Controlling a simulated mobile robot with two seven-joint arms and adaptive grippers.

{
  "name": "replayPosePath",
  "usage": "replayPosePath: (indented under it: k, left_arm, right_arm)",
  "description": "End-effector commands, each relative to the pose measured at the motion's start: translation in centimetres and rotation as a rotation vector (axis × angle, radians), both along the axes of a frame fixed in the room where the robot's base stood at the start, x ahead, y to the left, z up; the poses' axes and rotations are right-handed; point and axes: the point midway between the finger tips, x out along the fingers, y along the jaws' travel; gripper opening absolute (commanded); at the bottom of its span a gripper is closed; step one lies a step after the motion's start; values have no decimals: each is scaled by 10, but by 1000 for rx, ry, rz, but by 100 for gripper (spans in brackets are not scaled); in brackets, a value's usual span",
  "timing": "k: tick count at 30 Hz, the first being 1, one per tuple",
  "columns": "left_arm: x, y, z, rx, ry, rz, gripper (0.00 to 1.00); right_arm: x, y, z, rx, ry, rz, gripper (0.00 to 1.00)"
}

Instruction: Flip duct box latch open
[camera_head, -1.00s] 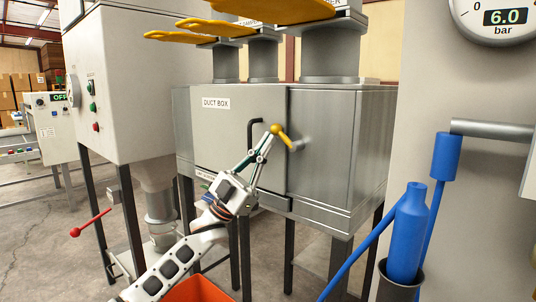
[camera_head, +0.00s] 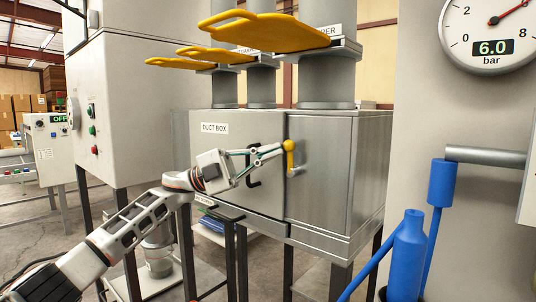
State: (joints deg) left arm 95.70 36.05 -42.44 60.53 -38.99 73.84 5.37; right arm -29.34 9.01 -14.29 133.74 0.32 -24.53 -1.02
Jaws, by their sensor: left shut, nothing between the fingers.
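The duct box (camera_head: 320,190) is a grey metal cabinet in the middle of the head view, with a labelled door (camera_head: 213,150) on its left part. A yellow-ended latch (camera_head: 290,152) stands upright at the door's right edge. A black door handle (camera_head: 253,183) is just left of it, partly behind my arm. My left gripper (camera_head: 280,149) reaches in from the left across the door. It is shut and empty, with its fingertips at the yellow latch end; whether they touch it I cannot tell. My right gripper is not in view.
Yellow damper plates (camera_head: 262,33) jut out above the box. A grey cabinet with buttons (camera_head: 140,100) stands at the left. A blue nozzle (camera_head: 409,245) and a pressure gauge (camera_head: 491,30) are at the right. Open floor lies at lower left.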

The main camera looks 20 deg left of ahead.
Motion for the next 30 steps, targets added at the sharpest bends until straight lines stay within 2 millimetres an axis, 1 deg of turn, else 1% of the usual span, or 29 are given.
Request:
replayPosePath:
  k: [3,6,23,30]
  left_arm:
    - [-1,-2,2,-1,1,0,0]
    - [-1,-3,2,-2,2,0,0]
    - [-1,-3,2,-3,2,0,0]
    - [-4,0,-1,-3,1,0,0]
  right_arm:
    - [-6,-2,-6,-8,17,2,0]
    - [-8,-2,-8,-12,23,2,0]
    - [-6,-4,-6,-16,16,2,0]
    - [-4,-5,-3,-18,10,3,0]
